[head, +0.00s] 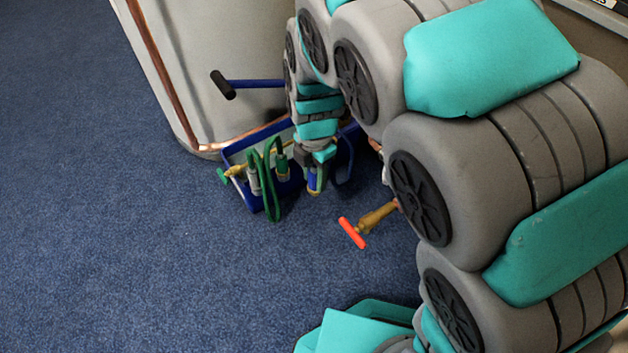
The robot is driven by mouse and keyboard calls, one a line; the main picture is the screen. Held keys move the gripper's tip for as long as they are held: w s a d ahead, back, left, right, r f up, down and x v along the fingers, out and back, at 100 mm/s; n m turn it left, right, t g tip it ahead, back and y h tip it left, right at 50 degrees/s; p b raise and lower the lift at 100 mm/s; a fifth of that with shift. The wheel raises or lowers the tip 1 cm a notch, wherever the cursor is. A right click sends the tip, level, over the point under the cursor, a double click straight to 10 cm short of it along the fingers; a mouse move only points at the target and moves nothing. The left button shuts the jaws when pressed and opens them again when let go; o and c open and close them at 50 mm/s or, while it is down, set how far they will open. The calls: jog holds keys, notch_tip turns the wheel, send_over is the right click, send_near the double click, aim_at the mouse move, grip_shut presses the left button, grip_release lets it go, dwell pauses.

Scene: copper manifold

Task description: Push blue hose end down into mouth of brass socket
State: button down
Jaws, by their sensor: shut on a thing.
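My gripper (316,178) is at the end of the grey and teal arm, pointing down beside the blue frame. It is small in the picture and is shut on what looks like the blue hose end (313,186), a short blue and yellow piece. A blue hose (350,168) curves down just right of the gripper. The brass socket cannot be made out; the gripper, the arm or the hoses may hide it. I cannot tell whether the hose end touches a socket mouth.
A green hose (270,190) loops in front of the blue frame (236,151). A brass valve with a green handle (224,175) sticks out left. A brass valve with a red handle (352,233) sticks out below my arm. Blue carpet (130,240) is clear.

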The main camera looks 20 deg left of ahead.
jog(key=shift+w+a+r, duration=0.1)
jog(key=shift+w+a, duration=0.2)
jog(key=shift+w, duration=0.55)
jog(key=shift+w+a+p, duration=1.1)
jog(key=shift+w+a, duration=1.65)
jog(key=shift+w, duration=3.75)
jog(key=shift+f+b, duration=0.7)
jog(key=shift+f, duration=1.9)
jog(key=shift+f, duration=0.2)
jog(key=shift+f, duration=1.2)
jog(key=shift+f, duration=0.75)
jog(key=shift+c, duration=2.1)
grip_release()
